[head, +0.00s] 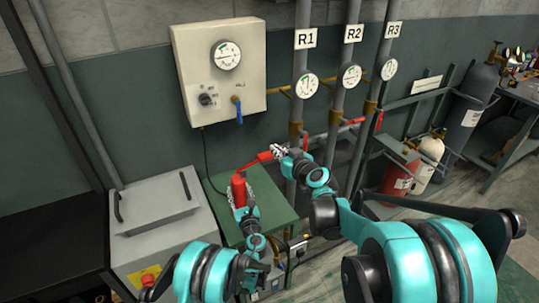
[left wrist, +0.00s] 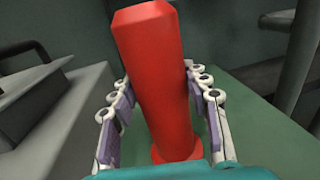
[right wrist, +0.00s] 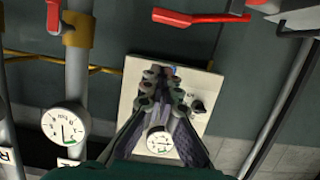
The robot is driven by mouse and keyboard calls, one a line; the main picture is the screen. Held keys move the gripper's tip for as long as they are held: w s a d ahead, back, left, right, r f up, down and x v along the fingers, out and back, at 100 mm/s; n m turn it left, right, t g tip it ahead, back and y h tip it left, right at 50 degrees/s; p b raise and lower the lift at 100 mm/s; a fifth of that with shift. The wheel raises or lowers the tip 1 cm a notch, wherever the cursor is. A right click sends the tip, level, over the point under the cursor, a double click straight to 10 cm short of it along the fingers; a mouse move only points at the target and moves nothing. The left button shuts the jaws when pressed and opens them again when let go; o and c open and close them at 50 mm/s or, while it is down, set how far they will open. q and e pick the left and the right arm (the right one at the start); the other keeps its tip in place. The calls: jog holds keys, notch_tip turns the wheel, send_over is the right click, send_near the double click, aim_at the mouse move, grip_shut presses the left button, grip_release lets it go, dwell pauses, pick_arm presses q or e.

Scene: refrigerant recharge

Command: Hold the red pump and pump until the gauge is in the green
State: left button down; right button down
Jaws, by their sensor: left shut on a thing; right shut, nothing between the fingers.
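The red pump (head: 238,190) stands upright over the green-topped box in the head view. It fills the middle of the left wrist view (left wrist: 155,80), slightly tilted there. My left gripper (left wrist: 158,88) is shut on it, with a finger on each side. My right gripper (head: 278,151) is shut and empty, close to a red lever (head: 258,161) near the R1 pipe. The fingertips (right wrist: 168,72) also show in the right wrist view, over the panel. A round gauge with a green sector (head: 226,55) is on the beige panel; its needle is too small to read surely.
The beige panel (head: 190,45) hangs on the wall. Pipes R1 (head: 302,60), R2 and R3 carry gauges and red valve levers. A grey chest (head: 150,225) stands left of the green-topped box (head: 272,195). Gas cylinders (head: 470,100) stand at the right.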

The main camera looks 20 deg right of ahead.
jog(key=w+f, duration=0.5)
jog(key=shift+f, duration=0.15)
jog(key=shift+w, duration=0.1)
dwell(0.3)
